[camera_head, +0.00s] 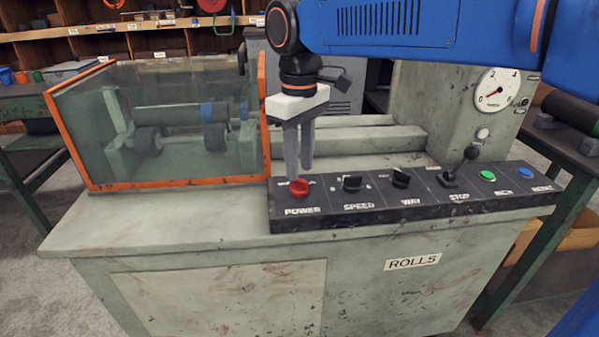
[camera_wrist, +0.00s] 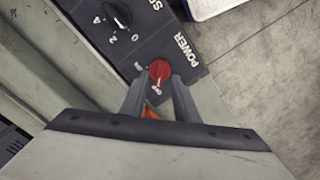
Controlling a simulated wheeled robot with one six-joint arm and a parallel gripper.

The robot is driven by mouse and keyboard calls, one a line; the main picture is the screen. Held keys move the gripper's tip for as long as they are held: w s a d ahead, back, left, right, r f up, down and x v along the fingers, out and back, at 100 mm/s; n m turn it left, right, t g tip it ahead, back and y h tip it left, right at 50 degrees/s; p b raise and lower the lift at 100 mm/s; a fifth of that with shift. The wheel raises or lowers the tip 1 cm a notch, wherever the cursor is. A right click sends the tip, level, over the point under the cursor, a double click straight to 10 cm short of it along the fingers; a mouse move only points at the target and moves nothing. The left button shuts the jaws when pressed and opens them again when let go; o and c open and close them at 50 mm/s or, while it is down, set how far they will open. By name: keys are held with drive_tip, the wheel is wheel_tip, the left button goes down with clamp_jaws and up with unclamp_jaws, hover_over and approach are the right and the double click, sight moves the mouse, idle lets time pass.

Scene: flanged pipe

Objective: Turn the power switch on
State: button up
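The power switch is a red knob (camera_head: 300,187) at the left end of the black control panel (camera_head: 378,210), above the white word POWER. It also shows in the wrist view as a round red knob (camera_wrist: 159,72) with small white marks beside it; its turned position is too small to tell. My gripper (camera_head: 300,172) points down just above the knob, with a narrow gap between its two grey fingers. In the wrist view, the fingertips of my gripper (camera_wrist: 158,84) lie either side of the knob's near edge. I cannot tell whether they touch it.
The black speed knob (camera_head: 352,183), black way knob (camera_head: 401,178), stop lever (camera_head: 460,167), green button (camera_head: 487,176) and blue button (camera_head: 541,172) lie along the panel. An orange-framed clear guard (camera_head: 160,125) stands close left of my gripper. A pressure gauge (camera_head: 497,90) is at the right.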

sight(300, 185)
drive_tip(key=shift+f, duration=1.5)
clamp_jaws()
